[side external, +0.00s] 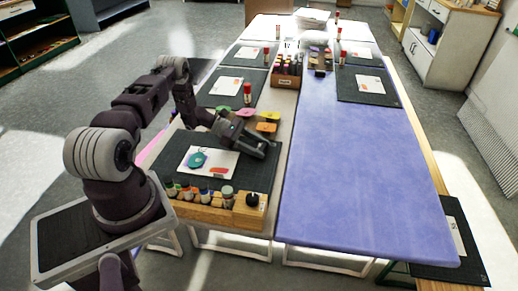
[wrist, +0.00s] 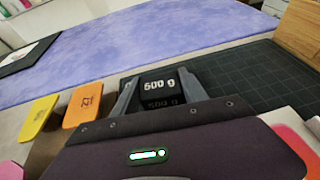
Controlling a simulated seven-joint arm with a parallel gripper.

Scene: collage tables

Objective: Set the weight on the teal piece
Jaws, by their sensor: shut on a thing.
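A black weight marked 500 g (wrist: 160,84) sits between the fingers of my gripper (wrist: 159,80) in the wrist view. The gripper is shut on it. In the side view my gripper (side external: 262,150) is over the right edge of the dark cutting mat, and I cannot make out the weight there. The teal piece (side external: 197,160) lies on a white sheet (side external: 212,163) on that mat, to the left of my gripper and apart from it. I cannot see the teal piece in the wrist view.
A wooden rack (side external: 228,215) of small bottles stands along the mat's (side external: 250,182) front edge. A red piece (side external: 217,172) lies on the sheet. Yellow (side external: 271,115), orange (side external: 266,127), pink and green pieces lie behind my gripper. The purple table (side external: 360,170) at right is mostly clear.

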